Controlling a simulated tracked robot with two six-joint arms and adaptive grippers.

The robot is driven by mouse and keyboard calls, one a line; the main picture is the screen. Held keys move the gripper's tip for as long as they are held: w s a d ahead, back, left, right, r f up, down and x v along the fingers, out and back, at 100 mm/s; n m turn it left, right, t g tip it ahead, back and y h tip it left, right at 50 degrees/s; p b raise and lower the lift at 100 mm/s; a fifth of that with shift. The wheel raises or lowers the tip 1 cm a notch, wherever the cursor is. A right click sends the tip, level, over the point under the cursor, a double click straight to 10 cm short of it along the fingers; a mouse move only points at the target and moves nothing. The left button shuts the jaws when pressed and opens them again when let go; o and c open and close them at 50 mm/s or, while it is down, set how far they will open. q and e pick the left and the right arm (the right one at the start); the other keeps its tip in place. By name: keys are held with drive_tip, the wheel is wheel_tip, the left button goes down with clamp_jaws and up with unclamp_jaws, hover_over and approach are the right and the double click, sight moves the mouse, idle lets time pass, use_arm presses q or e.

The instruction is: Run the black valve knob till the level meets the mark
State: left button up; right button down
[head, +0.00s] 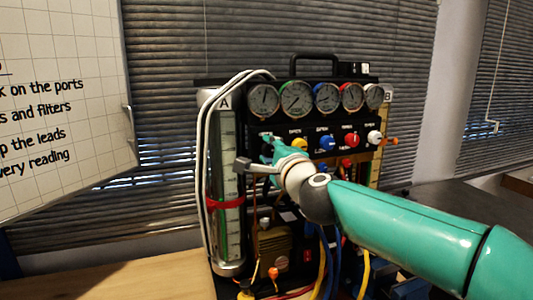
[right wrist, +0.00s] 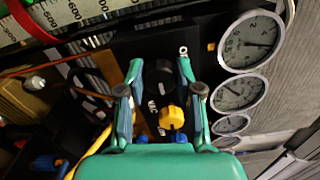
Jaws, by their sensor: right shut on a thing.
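The black valve knob (right wrist: 160,75) sits between the fingers of my right gripper (right wrist: 158,72) in the right wrist view, and the gripper is shut on it. In the head view my right gripper (head: 268,143) is at the left end of the knob row and hides the black knob. The upright clear tube A (head: 228,150) has a scale and a red band (head: 224,203) around it, below mid-height. Green shows inside the tube, but I cannot tell the exact level. Part of the tube's scale (right wrist: 70,14) shows in the right wrist view. My left gripper is not in view.
Yellow (head: 299,143), blue (head: 327,142), red (head: 350,139) and white (head: 374,137) knobs line up to the right. Several round gauges (head: 297,97) sit above them. White hoses (head: 206,150) run beside tube A. Cables hang below the panel. The wooden table (head: 120,280) is clear at left.

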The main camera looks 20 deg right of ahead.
drive_tip(key=shift+f, duration=0.35)
drive_tip(key=c, duration=1.1)
unclamp_jaws()
drive_tip(key=o, duration=0.3)
drive_tip(key=shift+d, duration=0.1)
drive_tip(key=shift+o, duration=0.2)
drive_tip(key=shift+r, duration=0.1)
drive_tip(key=shift+r, duration=0.1)
drive_tip(key=shift+s, duration=0.55)
drive_tip(key=s, duration=1)
drive_tip(key=shift+s+d, duration=0.15)
drive_tip(key=shift+s, duration=0.25)
